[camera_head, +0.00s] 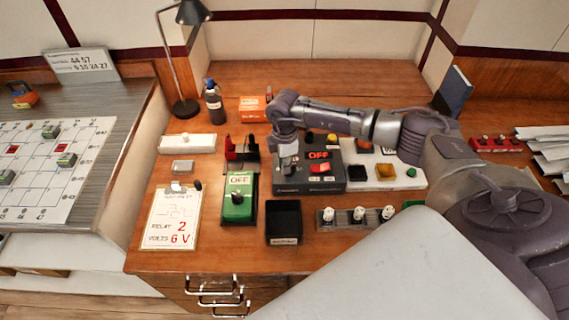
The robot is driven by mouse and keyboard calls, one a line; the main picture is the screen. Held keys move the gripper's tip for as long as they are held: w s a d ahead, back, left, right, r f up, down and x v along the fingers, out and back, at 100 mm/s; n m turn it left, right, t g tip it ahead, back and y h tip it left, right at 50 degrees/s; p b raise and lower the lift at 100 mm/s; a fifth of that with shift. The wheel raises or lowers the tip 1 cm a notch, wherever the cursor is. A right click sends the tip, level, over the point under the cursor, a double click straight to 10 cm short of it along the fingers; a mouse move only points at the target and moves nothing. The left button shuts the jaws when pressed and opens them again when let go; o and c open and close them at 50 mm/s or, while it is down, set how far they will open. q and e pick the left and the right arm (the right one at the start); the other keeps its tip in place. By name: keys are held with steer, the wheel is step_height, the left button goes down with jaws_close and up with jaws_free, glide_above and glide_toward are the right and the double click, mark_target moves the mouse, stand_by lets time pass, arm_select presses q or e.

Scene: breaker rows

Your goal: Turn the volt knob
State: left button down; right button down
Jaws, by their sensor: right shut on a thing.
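A black box (300,185) with a red "OFF" display and a red switch (320,168) stands on the wooden desk. My right gripper (289,166) reaches in from the right and points down over the box's left part. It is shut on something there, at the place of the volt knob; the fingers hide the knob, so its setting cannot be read. A clipboard note (170,219) at the left reads "RELAY 2" and "VOLTS 6 V". My left gripper is not in view.
A green box (240,208) marked "OFF" with a black knob stands left of the black box. A black open bin (284,222) and a strip with white plugs (357,217) lie in front. A lamp (185,108) and bottle (214,101) stand behind.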

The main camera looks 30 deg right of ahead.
steer(key=n, duration=0.1)
steer(key=n+b, duration=0.1)
steer(key=n, duration=0.2)
steer(key=shift+s+n, duration=0.3)
steer(key=shift+n, duration=0.1)
steer(key=n+b, duration=0.1)
steer(key=n, duration=0.1)
steer(key=n+b, duration=0.1)
steer(key=n, duration=0.1)
steer(key=shift+s+d, duration=0.15)
steer(key=shift+s, duration=0.05)
steer(key=n+b, duration=0.1)
steer(key=n, duration=0.2)
steer(key=n+b, duration=0.2)
steer(key=shift+s+d+n, duration=0.2)
steer(key=shift+n, duration=0.2)
steer(key=shift+s+d+n+b, duration=0.15)
steer(key=shift+n+b, duration=0.4)
steer(key=shift+n, duration=0.55)
steer(key=shift+w+d+n+b, duration=0.1)
steer(key=shift+n+b, duration=0.4)
steer(key=shift+n, duration=0.6)
steer(key=shift+r, duration=0.1)
steer(key=c, duration=1.2)
jaws_free()
steer(key=shift+s, duration=0.1)
